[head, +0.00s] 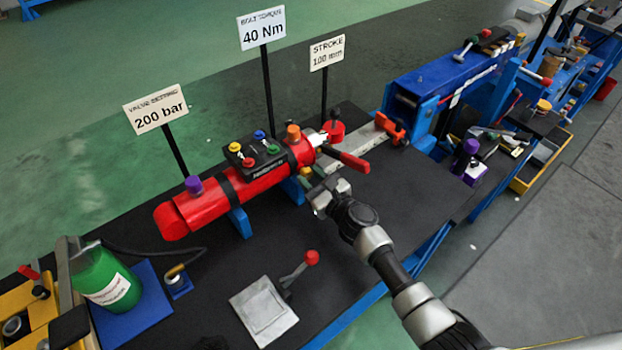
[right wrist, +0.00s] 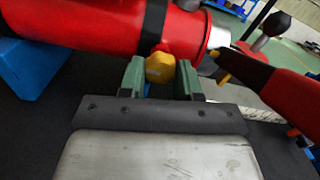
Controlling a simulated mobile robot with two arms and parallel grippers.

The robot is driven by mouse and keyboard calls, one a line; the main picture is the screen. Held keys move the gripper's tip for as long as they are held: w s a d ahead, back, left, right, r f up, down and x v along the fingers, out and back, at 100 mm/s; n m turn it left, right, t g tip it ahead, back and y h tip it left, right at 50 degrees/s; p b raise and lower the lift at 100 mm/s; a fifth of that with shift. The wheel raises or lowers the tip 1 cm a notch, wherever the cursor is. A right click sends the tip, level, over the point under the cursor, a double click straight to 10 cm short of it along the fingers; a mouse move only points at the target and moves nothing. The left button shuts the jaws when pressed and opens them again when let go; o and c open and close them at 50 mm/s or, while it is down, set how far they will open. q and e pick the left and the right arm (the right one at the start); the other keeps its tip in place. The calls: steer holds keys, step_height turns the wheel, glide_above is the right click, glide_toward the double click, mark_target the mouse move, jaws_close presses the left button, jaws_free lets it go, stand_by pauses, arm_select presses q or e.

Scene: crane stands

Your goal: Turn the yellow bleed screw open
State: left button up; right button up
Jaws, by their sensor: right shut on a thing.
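The yellow bleed screw (right wrist: 160,67) sticks out low on the side of the red cylinder (right wrist: 90,28), close to its black strap, in the right wrist view. My right gripper (right wrist: 161,78) has its two green fingers on either side of the screw and is shut on it. In the head view the red cylinder (head: 215,205) lies on blue supports, and my right gripper (head: 310,182) is at its right end, on the near side. There the gripper mostly hides the screw. My left gripper is not in view.
A lever with a red grip (head: 343,157) juts from the cylinder end close to my right gripper. A red-knobbed lever on a metal plate (head: 264,310) stands in front. A green bottle (head: 105,278) is at left. The black bench top between is mostly clear.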

steer(key=o, duration=0.9)
steer(key=shift+o, duration=0.2)
steer(key=v, duration=1.1)
steer(key=shift+w, duration=0.1)
